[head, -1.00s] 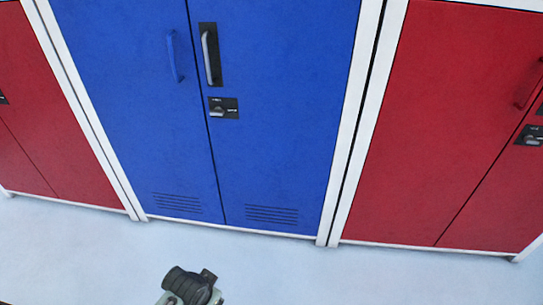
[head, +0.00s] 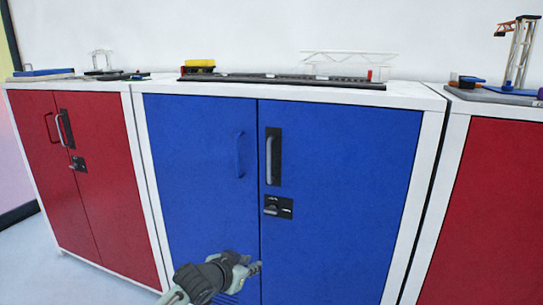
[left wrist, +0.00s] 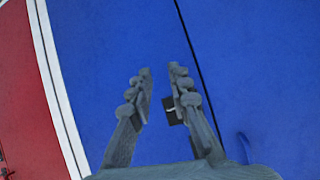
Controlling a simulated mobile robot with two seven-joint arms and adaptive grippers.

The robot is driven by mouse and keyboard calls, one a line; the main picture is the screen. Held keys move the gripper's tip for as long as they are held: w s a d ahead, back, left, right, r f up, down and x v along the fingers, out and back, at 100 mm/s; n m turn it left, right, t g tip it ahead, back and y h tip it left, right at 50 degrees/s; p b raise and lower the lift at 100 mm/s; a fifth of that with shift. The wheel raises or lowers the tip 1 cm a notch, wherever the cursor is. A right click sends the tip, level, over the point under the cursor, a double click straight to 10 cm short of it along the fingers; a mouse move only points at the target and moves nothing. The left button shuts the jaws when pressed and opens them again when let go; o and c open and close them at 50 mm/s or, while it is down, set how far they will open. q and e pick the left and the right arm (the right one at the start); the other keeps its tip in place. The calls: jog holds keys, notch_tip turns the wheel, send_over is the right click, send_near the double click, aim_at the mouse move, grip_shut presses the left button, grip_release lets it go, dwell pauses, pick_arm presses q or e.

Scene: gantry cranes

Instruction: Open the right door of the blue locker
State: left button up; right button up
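The blue locker's right door (head: 340,190) is shut flush beside the left door (head: 195,160). It has an upright grey handle (head: 270,160) on a black plate, with a black latch plate (head: 278,207) below it. The left door has a blue handle (head: 240,155). My left gripper (head: 257,266) is in front of the lower doors near the seam, below the latch and not touching the handle. In the left wrist view its fingers (left wrist: 160,70) are apart with nothing between them. One finger partly covers the latch plate (left wrist: 172,112). My right gripper is not in view.
Red lockers stand left (head: 95,180) and right (head: 490,210) of the blue one. Crane models stand on the locker tops, including a white truss (head: 350,55) and a yellow block (head: 200,64). Pale floor (head: 60,280) shows at lower left.

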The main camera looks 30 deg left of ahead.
pick_arm(q)
jog(key=w+a+r+t, duration=0.2)
jog(key=w+r, duration=0.1)
jog(key=r, duration=0.5)
jog(key=w+a+r+t, duration=0.1)
jog(key=w+r+t, duration=0.15)
jog(key=r, duration=0.55)
jog(key=t+h, duration=0.1)
jog(key=t, duration=0.1)
send_near(268, 151)
jog(key=w, duration=0.9)
jog(key=shift+w+a, duration=0.25)
jog(key=shift+a, duration=0.1)
jog(key=shift+w, duration=0.55)
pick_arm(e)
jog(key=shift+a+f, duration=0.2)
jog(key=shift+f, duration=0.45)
pick_arm(q)
grip_shut()
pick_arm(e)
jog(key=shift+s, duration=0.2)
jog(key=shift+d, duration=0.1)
